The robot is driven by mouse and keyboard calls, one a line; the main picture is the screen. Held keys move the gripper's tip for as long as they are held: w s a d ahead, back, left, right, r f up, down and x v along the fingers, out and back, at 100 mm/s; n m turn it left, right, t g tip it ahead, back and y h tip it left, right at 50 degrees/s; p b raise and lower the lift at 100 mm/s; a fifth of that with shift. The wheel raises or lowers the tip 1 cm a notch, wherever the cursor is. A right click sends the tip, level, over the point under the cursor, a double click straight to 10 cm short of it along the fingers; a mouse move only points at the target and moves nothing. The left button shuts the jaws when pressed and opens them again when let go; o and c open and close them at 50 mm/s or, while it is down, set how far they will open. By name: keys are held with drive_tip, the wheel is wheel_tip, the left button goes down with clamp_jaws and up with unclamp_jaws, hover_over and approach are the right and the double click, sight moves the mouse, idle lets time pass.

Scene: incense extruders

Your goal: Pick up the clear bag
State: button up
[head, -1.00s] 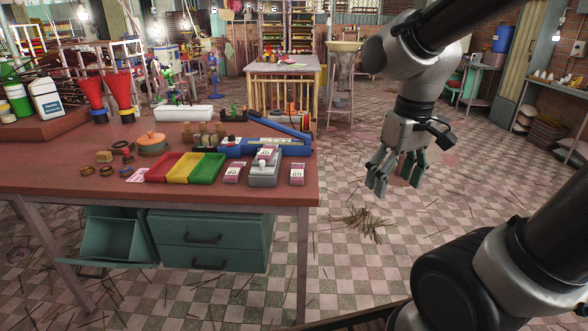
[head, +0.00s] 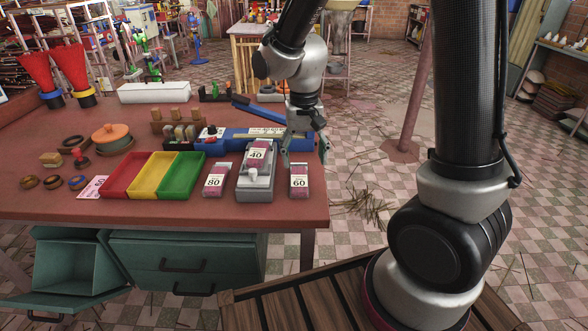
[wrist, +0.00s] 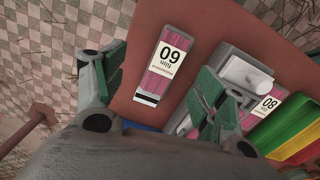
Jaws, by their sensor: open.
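Several clear bags of pink sticks with white number labels are on the red-brown table. My gripper (head: 305,157) is open and empty, above and just behind the 60 bag. In the wrist view, my gripper (wrist: 155,88) has that bag between its spread fingers, below them. The right finger partly hides the 40 bag.
Red, yellow and green trays (head: 180,195) stand left of the 80 bag. A blue tool (head: 240,143) lies behind the grey device. An orange-lidded pot (head: 112,138) and small rings are further left. Floor is open to the right of the table.

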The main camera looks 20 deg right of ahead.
sight(299, 177)
drive_tip(key=shift+w+a+m, duration=0.1)
drive_tip(key=shift+w+m, duration=0.2)
drive_tip(key=shift+w, duration=0.3)
drive_tip(key=shift+w+m, duration=0.1)
drive_tip(key=shift+m, duration=0.3)
drive_tip(key=f, duration=0.7)
drive_tip(key=shift+w+a+f, duration=0.15)
drive_tip(key=shift+w+f, duration=0.15)
drive_tip(key=shift+f, duration=0.05)
drive_tip(key=shift+c, duration=0.4)
drive_tip(key=c, duration=1)
